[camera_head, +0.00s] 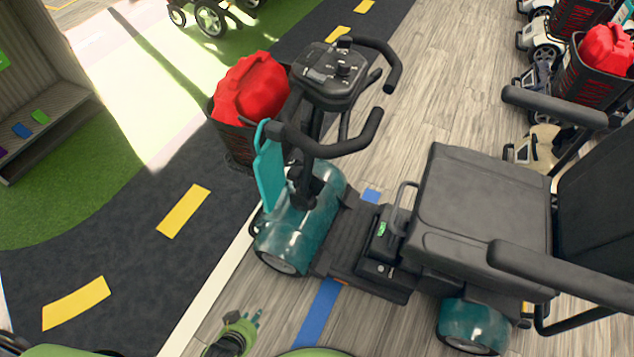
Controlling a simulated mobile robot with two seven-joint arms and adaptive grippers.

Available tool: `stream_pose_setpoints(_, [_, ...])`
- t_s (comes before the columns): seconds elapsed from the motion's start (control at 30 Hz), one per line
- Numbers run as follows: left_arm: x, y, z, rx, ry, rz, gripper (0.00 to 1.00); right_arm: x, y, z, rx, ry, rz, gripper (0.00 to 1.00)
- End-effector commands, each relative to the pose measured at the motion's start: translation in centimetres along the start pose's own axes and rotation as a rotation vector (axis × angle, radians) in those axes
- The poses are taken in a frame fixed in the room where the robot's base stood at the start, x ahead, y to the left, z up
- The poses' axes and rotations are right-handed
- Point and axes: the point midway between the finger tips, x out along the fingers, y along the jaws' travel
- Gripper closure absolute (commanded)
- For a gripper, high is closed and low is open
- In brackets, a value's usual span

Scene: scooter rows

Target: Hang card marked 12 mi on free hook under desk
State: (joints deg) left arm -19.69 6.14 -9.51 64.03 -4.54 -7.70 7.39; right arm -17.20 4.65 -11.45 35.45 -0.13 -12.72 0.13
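A teal card (269,168) hangs upright from the left handlebar of the teal mobility scooter (300,225). No marking can be read on it from here. My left gripper (253,321) is low in the picture, in front of the scooter's front wheel and well apart from the card. Its small fingertips look spread, with nothing between them. My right gripper is not in view. A grey wooden stand (50,105) at the left edge has small green (40,116) and blue (21,130) pieces on it. No hook can be made out.
The scooter's front basket holds a red bag (252,88). Its black seat (480,205) and armrests fill the right side. More scooters stand in a row at the upper right. A dark lane with yellow dashes (184,211) lies clear between the scooter and the stand.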

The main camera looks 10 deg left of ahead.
Motion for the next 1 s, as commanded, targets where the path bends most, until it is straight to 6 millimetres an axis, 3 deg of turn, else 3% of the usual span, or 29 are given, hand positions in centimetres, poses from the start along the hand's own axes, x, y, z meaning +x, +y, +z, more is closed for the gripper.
stream_pose_setpoints(0.03, [-0.7,-0.4,-4.0,-0.006,0.088,-0.004,0.67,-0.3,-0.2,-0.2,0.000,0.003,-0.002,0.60])
stream_pose_setpoints(0.1, [-2.0,-0.7,-9.2,-0.018,0.206,-0.004,0.67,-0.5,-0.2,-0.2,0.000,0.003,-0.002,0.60])
stream_pose_setpoints(0.17, [-3.5,-0.9,-13.5,-0.025,0.307,-0.002,0.67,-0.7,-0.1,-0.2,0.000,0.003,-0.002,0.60])
stream_pose_setpoints(0.3, [-8.4,-1.2,-23.0,-0.039,0.541,0.007,0.67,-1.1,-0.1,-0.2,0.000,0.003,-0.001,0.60])
stream_pose_setpoints(0.4, [-12.7,-1.3,-28.6,-0.046,0.691,0.019,0.67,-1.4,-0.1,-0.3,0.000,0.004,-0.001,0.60])
stream_pose_setpoints(0.5, [-16.5,-1.2,-32.5,-0.048,0.809,0.031,0.67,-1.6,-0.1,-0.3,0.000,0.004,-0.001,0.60])
stream_pose_setpoints(0.6, [-19.3,-1.2,-35.0,-0.047,0.888,0.039,0.67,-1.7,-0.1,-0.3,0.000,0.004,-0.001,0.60])
stream_pose_setpoints(0.7, [-20.9,-1.2,-36.2,-0.048,0.931,0.045,0.67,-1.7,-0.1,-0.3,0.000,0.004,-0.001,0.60])
stream_pose_setpoints(0.83, [-21.0,-1.1,-37.1,-0.048,0.946,0.047,0.67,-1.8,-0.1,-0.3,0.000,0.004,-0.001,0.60])
stream_pose_setpoints(1.0, [-19.7,-1.1,-39.1,-0.048,0.947,0.046,0.67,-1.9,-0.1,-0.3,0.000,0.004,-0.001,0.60])
